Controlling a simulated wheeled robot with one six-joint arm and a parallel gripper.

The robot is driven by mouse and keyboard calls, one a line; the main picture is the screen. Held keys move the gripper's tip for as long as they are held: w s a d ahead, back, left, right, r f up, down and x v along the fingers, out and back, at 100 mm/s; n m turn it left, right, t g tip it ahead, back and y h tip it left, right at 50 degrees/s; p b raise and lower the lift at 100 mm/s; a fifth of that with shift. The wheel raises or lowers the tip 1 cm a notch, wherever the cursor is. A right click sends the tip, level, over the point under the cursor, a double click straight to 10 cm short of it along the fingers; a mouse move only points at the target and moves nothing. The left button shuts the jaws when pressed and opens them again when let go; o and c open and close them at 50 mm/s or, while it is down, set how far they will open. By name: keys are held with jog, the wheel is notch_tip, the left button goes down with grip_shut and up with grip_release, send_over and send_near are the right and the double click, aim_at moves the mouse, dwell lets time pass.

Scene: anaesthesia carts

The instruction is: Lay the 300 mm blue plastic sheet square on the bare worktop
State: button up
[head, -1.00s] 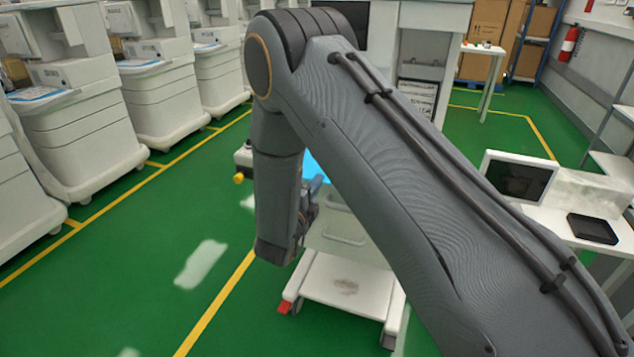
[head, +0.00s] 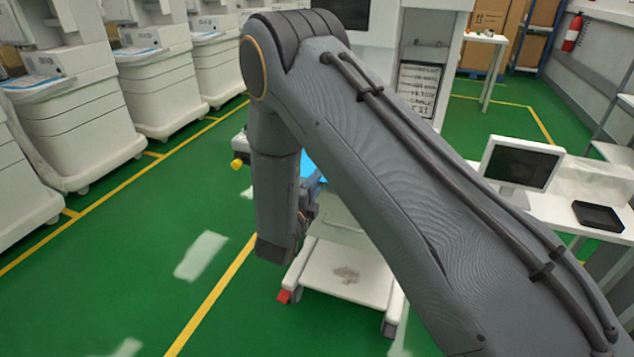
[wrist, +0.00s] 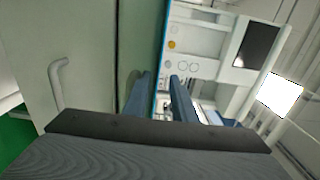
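A bright blue sheet (head: 309,166) shows as a small patch on top of the white cart (head: 345,272); my arm hides most of it. In the wrist view the sheet (wrist: 161,60) shows as a thin bright blue edge, seen nearly edge-on. My gripper (wrist: 160,76) is open, with one finger on each side of that edge and visible gaps beside it. I cannot tell whether either finger touches the sheet. In the head view my gripper (head: 305,212) hangs at the cart's front, partly hidden by my arm. I cannot pick out the bare worktop.
White anaesthesia carts (head: 150,80) line the left. A monitor (head: 521,162) and a black tray (head: 598,215) are on a white table at right. A drawer handle (wrist: 60,82) is close at left in the wrist view. Green floor left of the cart is clear.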

jog(key=b+v, duration=0.1)
jog(key=v, duration=0.7)
jog(key=shift+b, duration=0.3)
dwell(0.3)
